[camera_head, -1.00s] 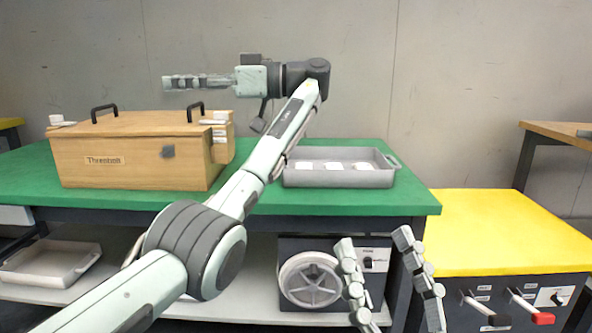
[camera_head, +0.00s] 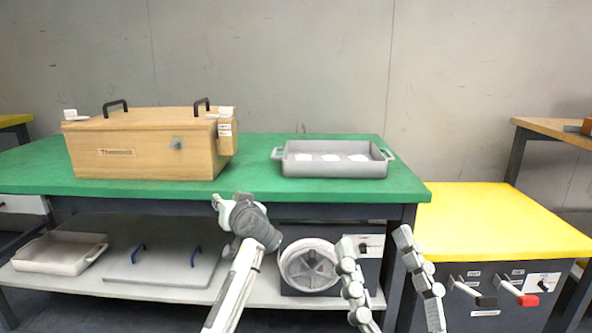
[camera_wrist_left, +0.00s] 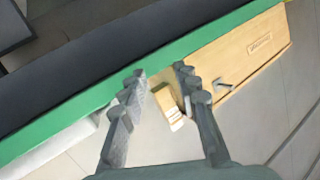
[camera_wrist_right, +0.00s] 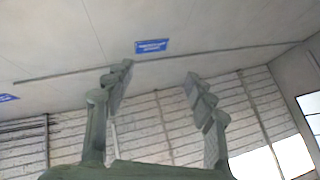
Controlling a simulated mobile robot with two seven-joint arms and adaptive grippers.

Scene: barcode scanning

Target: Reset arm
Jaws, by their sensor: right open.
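My left arm comes up from the bottom of the head view to a grey joint (camera_head: 247,222) in front of the green table's edge; its fingers cannot be made out there. In the left wrist view my left gripper (camera_wrist_left: 161,72) is open, its fingers apart with nothing held. The wooden box (camera_wrist_left: 238,52) and table edge show beyond them. My right gripper (camera_head: 374,238) is open and empty, fingers upward, at the lower right of the head view. In the right wrist view the right gripper (camera_wrist_right: 159,72) faces the wall and ceiling, with nothing between its fingers.
The wooden box (camera_head: 150,155) and a grey tray (camera_head: 335,171) with white items stand on the green table (camera_head: 300,190). Below are a pale tray (camera_head: 60,268), a lid with blue handles (camera_head: 160,275) and a wheeled device (camera_head: 308,268). A yellow-topped bench (camera_head: 500,220) stands right.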

